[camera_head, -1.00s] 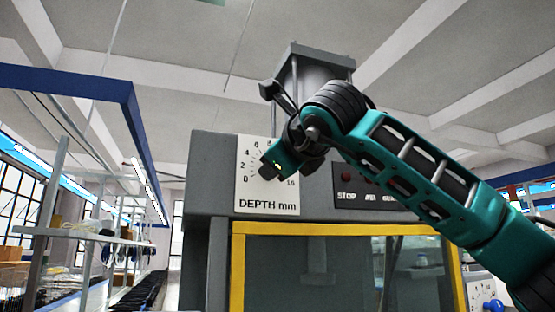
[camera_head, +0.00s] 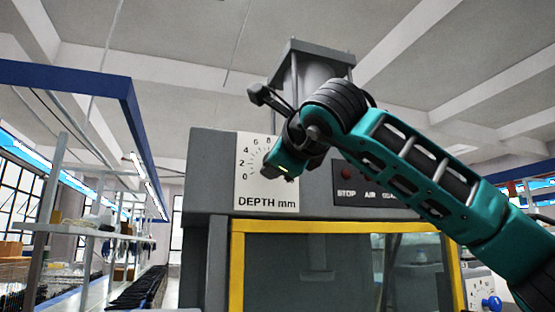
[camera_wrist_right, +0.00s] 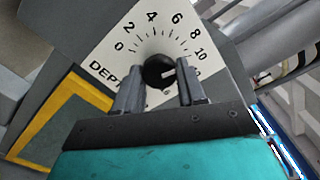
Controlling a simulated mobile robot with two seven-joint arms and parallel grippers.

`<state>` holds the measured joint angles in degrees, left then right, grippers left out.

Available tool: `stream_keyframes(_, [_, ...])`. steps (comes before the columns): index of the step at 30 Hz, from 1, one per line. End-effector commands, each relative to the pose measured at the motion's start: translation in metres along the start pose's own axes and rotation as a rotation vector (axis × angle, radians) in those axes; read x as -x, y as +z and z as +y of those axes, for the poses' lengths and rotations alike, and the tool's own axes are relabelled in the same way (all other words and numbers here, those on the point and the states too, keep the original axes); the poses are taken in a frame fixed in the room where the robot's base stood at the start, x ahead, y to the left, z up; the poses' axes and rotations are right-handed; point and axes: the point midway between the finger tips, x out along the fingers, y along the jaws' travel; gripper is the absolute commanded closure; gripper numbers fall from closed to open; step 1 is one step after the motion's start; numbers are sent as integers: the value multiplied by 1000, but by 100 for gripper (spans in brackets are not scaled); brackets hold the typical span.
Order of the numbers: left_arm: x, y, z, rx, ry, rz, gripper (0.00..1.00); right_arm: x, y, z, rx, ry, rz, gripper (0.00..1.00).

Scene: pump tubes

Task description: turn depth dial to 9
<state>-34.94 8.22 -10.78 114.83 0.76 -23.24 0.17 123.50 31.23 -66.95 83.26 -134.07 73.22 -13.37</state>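The depth dial is a round black knob (camera_wrist_right: 158,71) with a pale pointer mark, on a white scale plate (camera_wrist_right: 112,48) lettered DEPTH mm. In the right wrist view the mark points to the right, roughly toward the 10 side; the exact reading is hard to tell. My right gripper (camera_wrist_right: 158,72) is open, with one finger on each side of the knob; I cannot tell whether they touch it. In the head view my right gripper (camera_head: 280,168) covers the knob and the right part of the scale plate (camera_head: 250,190). My left gripper is not in view.
The plate sits on a grey machine housing (camera_head: 212,172) with a yellow-framed window (camera_head: 238,260) below. A dark STOP/AIR button panel (camera_head: 345,200) is to the right, partly behind my arm. Shelving (camera_head: 80,228) stands at the far left.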

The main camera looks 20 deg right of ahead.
Motion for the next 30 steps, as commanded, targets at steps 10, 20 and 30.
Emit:
stream_keyframes(10, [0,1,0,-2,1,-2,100,0,0,0,-1,1,-1,36])
stream_keyframes(20, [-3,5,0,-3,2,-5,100,16,0,0,-1,-2,-2,36])
stream_keyframes(30, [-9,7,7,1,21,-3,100,90,0,1,0,-3,-3,36])
